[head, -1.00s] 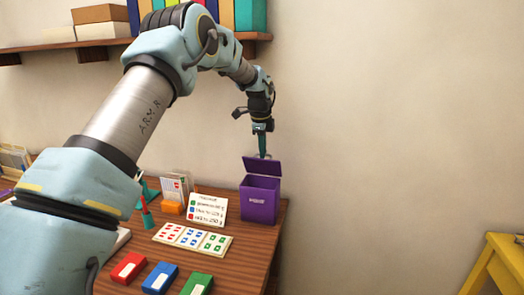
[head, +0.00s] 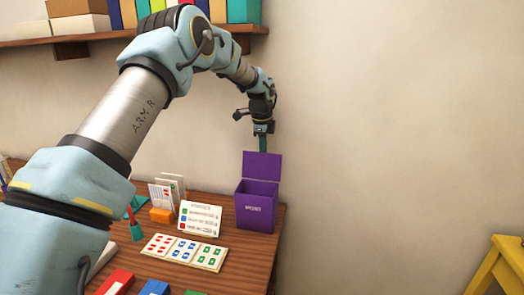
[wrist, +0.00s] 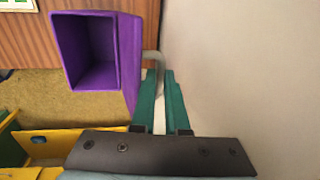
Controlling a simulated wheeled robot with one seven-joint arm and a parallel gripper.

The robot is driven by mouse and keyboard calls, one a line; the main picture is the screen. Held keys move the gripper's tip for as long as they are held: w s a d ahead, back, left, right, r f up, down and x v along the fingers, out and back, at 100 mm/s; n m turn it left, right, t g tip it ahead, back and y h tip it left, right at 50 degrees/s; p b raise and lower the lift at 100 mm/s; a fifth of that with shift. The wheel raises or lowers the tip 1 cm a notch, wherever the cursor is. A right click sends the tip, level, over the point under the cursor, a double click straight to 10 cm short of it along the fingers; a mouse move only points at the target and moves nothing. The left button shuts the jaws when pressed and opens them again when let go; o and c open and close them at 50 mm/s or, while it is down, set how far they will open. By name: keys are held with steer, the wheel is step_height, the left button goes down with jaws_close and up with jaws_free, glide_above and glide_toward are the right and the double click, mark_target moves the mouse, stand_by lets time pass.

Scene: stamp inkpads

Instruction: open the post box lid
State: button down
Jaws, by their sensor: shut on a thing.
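The purple post box (head: 255,211) stands at the right end of the wooden table. Its lid (head: 262,167) stands up about upright at the back of the box. In the wrist view I look down into the open, empty-looking post box (wrist: 92,45), with the lid (wrist: 131,60) seen nearly edge-on along its right side. My gripper (head: 262,146) is above and behind the lid. The handle is hidden in the head view.
A stamp card (head: 185,252) with red, blue and green prints lies left of the box. A sign card (head: 199,218) stands behind it. Red (head: 115,283) and blue (head: 153,288) inkpads are at the front. The wall is close behind my gripper. A yellow stool (head: 500,265) is far right.

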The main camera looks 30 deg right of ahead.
steer(key=shift+w+d+r, duration=0.3)
steer(key=shift+w+r, duration=0.05)
steer(key=shift+r, duration=0.05)
steer(key=c, duration=1.1)
jaws_free()
steer(key=shift+o, duration=0.9)
steer(key=shift+f, duration=0.15)
steer(key=shift+s+a+f, duration=0.1)
steer(key=shift+s, duration=0.05)
step_height(320, 180, up, 8)
steer(key=s+a+b, duration=0.1)
steer(key=b, duration=0.1)
steer(key=shift+f, duration=0.25)
